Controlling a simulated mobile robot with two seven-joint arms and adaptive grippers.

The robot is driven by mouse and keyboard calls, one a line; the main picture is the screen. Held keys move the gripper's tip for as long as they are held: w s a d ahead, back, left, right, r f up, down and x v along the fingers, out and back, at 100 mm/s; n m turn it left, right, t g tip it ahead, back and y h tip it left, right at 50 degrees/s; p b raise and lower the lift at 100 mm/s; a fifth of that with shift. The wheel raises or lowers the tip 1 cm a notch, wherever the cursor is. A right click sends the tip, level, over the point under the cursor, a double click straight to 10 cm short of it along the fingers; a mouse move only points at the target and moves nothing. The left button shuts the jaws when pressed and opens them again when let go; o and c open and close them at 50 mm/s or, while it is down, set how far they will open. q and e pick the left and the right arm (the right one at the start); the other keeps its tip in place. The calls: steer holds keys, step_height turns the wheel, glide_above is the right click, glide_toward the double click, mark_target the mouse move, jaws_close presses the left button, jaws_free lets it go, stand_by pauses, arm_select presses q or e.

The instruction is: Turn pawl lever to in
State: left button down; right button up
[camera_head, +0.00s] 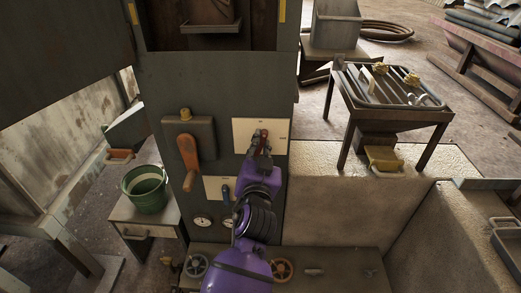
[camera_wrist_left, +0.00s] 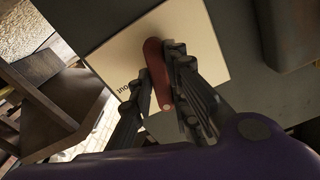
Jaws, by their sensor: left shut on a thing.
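A red lever (camera_wrist_left: 154,66) sits on a cream plate (camera_head: 243,134) on the grey upright panel. Dark lettering, too small to read with certainty, shows beside it in the left wrist view. My left gripper (camera_head: 262,143) is at this plate, its purple arm coming up from below. In the left wrist view its two dark fingers stand on either side of the red lever, shut on it, and the lever's rounded free end shows between them. In the head view the gripper hides most of the lever. My right gripper is not in view.
An orange lever (camera_head: 187,151) on a grey box is left of the plate. A green bucket (camera_head: 144,189) stands left on a small table; a metal table (camera_head: 395,114) stands right.

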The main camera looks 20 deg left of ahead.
arm_select(q)
steer(key=n, duration=0.2)
steer(key=shift+r+n, duration=0.1)
steer(key=shift+n, duration=0.5)
steer(key=c, duration=1.7)
jaws_free()
